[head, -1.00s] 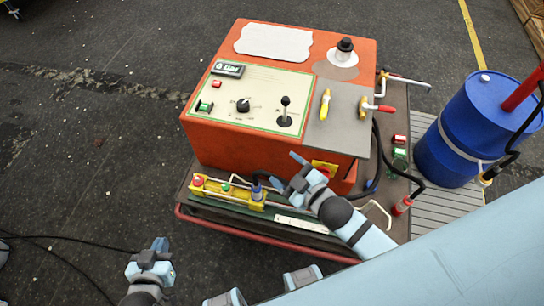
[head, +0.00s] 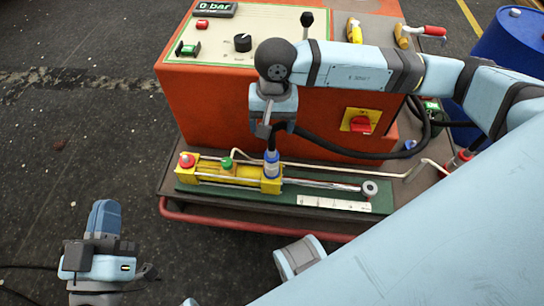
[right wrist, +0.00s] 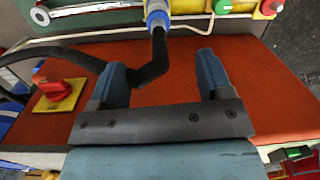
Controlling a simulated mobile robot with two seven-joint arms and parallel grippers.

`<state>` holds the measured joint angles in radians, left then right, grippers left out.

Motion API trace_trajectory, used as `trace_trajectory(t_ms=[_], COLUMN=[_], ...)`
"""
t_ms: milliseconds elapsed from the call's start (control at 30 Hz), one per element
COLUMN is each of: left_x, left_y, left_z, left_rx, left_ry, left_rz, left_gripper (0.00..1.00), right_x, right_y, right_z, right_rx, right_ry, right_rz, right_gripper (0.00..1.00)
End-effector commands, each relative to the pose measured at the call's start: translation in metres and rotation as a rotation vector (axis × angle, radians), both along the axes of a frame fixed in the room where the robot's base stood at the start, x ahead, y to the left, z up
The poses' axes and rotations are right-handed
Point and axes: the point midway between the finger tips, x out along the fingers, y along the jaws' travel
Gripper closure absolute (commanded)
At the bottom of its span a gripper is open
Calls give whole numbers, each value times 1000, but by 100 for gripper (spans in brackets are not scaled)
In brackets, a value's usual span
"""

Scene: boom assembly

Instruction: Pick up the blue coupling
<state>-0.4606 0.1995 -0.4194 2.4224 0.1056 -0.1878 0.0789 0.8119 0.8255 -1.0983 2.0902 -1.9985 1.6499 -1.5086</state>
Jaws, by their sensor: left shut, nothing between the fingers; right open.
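The blue coupling (head: 272,163) stands upright at the right end of the yellow cylinder block (head: 230,175), with a black hose running up from its top. My right gripper (head: 270,128) hangs just above it, partly hiding the hose. In the right wrist view the blue coupling (right wrist: 158,14) is at the top edge, beyond the fingertips. The right gripper (right wrist: 163,66) is open there, and the black hose (right wrist: 153,62) passes through the space between its fingers in the picture. My left gripper (head: 103,217) is shut and empty at the lower left, away from the cart.
The orange control box (head: 210,100) rises behind the cylinder, with a red switch (head: 360,124) on its front. A metal rod and a ruler (head: 333,203) lie right of the block. A blue barrel (head: 512,38) stands at the upper right.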

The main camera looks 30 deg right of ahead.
Motion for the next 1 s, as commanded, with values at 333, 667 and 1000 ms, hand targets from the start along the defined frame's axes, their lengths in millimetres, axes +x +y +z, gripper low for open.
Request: trace_trajectory(t_ms=[333, 667, 1000], left_x=[0, 2, 2], left_y=[-2, -4, -6], left_z=[-21, -36, -67], left_rx=[17, 41, 86], left_ry=[41, 90, 170], left_rz=[-20, -36, -63], left_gripper=[100, 100, 100], right_x=[7, 7, 7], right_y=[-14, -13, -5], right_z=[-51, -88, -133], right_rx=[-71, -68, -68], right_ry=[-33, -34, -33], right_rz=[26, 26, 24], right_gripper=[28, 28, 28])
